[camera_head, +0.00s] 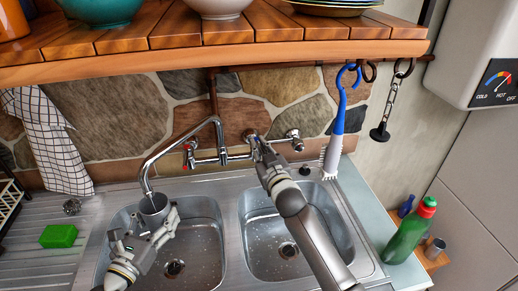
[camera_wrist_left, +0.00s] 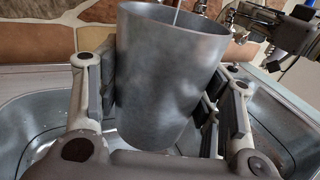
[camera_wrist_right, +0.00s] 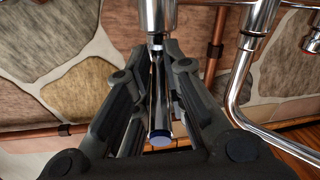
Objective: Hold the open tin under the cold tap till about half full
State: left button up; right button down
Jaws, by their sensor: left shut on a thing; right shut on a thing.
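The open grey metal tin (camera_head: 154,213) is in my left gripper (camera_head: 150,229), above the left sink basin. It fills the left wrist view (camera_wrist_left: 165,85), slightly tilted there, with a gripper finger on each side. The spout (camera_head: 172,152) ends just above the tin's mouth. A thin stream of water (camera_wrist_left: 177,12) runs down into the mouth in the left wrist view. The water level inside is hidden. My right gripper (camera_head: 261,152) is shut on the cold tap's lever (camera_wrist_right: 160,95), which has a blue end (camera_wrist_right: 160,139). The red-marked hot tap (camera_head: 188,150) stands to its left.
The right basin (camera_head: 262,245) is empty below my right arm. A wooden shelf (camera_head: 200,70) with bowls overhangs the sink. A brush (camera_head: 335,130) hangs at right, near a green bottle (camera_head: 408,235). A green sponge (camera_head: 58,236) lies on the drainer.

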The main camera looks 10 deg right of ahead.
jog(key=shift+d+r+n+y, duration=0.15)
jog(key=shift+d+n+y, duration=0.1)
jog(key=shift+n+y, duration=0.4)
jog(key=shift+y, duration=0.25)
jog(key=c, duration=1.5)
grip_release()
jog(key=v, duration=1.2)
